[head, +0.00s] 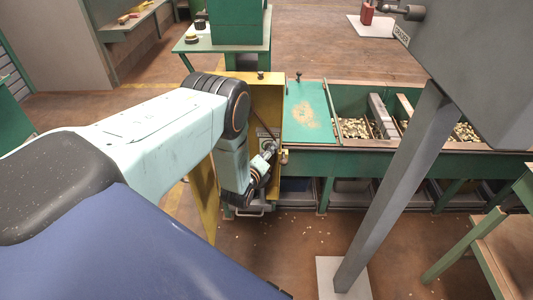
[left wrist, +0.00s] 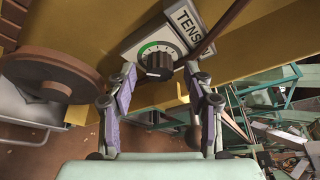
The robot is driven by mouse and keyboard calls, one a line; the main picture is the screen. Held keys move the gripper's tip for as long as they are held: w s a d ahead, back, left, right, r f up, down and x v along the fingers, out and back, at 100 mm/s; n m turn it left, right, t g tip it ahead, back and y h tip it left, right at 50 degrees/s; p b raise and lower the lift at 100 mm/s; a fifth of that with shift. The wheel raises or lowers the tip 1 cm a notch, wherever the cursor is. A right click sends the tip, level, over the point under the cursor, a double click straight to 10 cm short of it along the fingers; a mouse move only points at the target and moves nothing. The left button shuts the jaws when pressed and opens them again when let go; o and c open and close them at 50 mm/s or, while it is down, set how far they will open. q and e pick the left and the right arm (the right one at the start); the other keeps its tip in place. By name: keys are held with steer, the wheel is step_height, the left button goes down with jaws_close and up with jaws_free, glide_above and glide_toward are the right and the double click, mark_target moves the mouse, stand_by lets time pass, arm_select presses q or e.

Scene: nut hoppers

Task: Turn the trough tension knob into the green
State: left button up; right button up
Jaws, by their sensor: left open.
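The tension knob (left wrist: 158,66) is a black ridged knob in the left wrist view. It sits on a pale dial plate (left wrist: 133,44) with a green arc along its upper side; a label beside it reads "TENS", the rest cut off by a dark rod. The knob's pointer is too small to read. My left gripper (left wrist: 160,80) is open, one fingertip on either side of the knob; I cannot tell whether they touch it. In the head view my left gripper (head: 266,160) is at the yellow panel (head: 265,97), with the knob hidden there. My right gripper is not seen.
A brown handwheel (left wrist: 50,76) is left of the knob. The dark rod (left wrist: 222,26) slants close above the right finger. The green trough (head: 350,95) holds nuts in its compartments. A grey post (head: 400,185) stands at the right.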

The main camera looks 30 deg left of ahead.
arm_select(q)
steer(key=v, duration=1.2)
stand_by(0.3)
